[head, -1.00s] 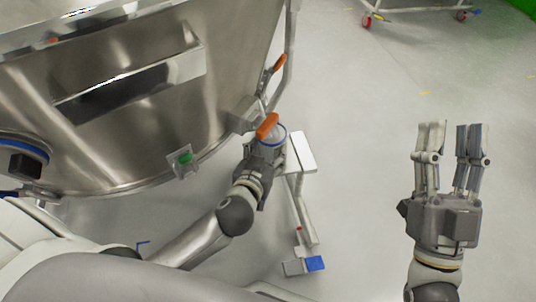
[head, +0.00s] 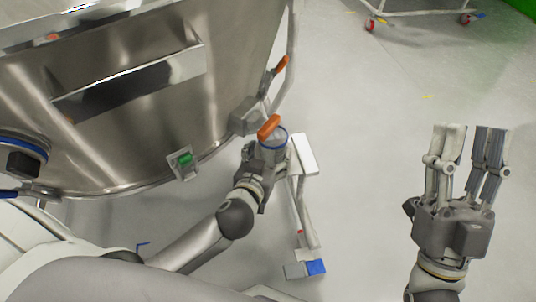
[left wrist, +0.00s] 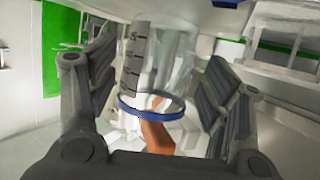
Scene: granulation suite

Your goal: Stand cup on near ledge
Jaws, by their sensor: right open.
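The clear cup (head: 281,141) with a blue rim is at the end of my left arm, beside the steel vessel. In the left wrist view the cup (left wrist: 134,62) shows dark graduation marks and sits between the two fingers. My left gripper (head: 268,151) appears closed around it, though finger contact is partly hidden. A small pale flat ledge (head: 305,156) on a post is just right of the cup; the cup looks apart from its top. My right gripper (head: 468,130) is open and empty, over the floor at the right.
The large steel vessel (head: 130,130) fills the left. An orange handle (head: 269,126) is right by the cup, and another orange handle (head: 280,65) is above. A blue-capped foot (head: 315,267) is on the floor. A wheeled cart (head: 420,12) stands far back; floor between is clear.

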